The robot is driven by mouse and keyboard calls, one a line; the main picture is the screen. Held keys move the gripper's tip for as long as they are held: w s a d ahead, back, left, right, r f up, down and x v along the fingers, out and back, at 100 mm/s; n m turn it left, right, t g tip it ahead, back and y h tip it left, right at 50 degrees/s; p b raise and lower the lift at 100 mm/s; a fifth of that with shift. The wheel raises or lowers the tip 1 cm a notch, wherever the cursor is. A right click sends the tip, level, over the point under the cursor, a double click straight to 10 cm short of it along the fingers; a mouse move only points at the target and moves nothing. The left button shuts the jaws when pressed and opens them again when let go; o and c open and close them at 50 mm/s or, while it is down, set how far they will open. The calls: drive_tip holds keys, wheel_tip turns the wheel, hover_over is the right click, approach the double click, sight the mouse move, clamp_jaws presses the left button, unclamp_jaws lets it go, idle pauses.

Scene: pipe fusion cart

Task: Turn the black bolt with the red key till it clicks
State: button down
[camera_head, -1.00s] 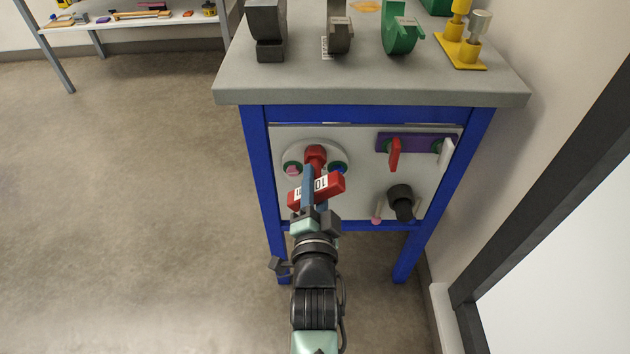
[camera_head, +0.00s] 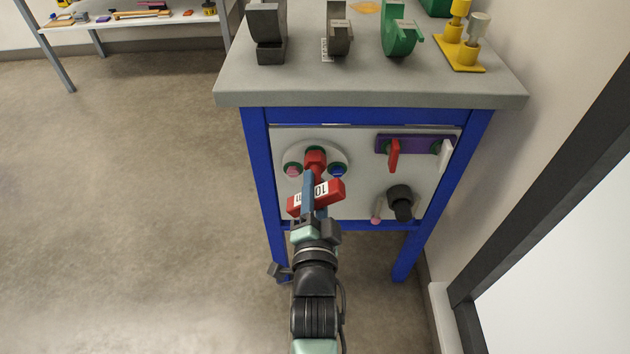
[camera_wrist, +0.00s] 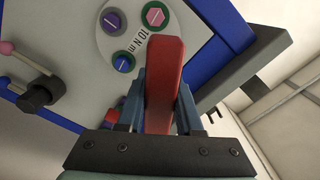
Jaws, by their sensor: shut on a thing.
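In the wrist view, the red key (camera_wrist: 163,75) stands between my fingers and covers part of the plate. I cannot make out the black bolt; the key may hide it. Whether the head is seated on a bolt cannot be told.
The round plate (camera_head: 325,151) bears a pink bolt (camera_head: 293,170) and a blue bolt (camera_head: 338,170). To the right are a red lever (camera_head: 394,155), a white lever (camera_head: 445,153) and a black knob (camera_head: 401,202). The cart's grey top (camera_head: 370,92) overhangs above. Open floor lies left.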

drive_tip(key=shift+s+p, duration=0.6)
drive_tip(key=shift+s, duration=0.8)
drive_tip(key=shift+s+r, duration=0.1)
drive_tip(key=shift+s, duration=0.1)
drive_tip(key=shift+s+p, duration=0.4)
drive_tip(key=shift+s, duration=0.45)
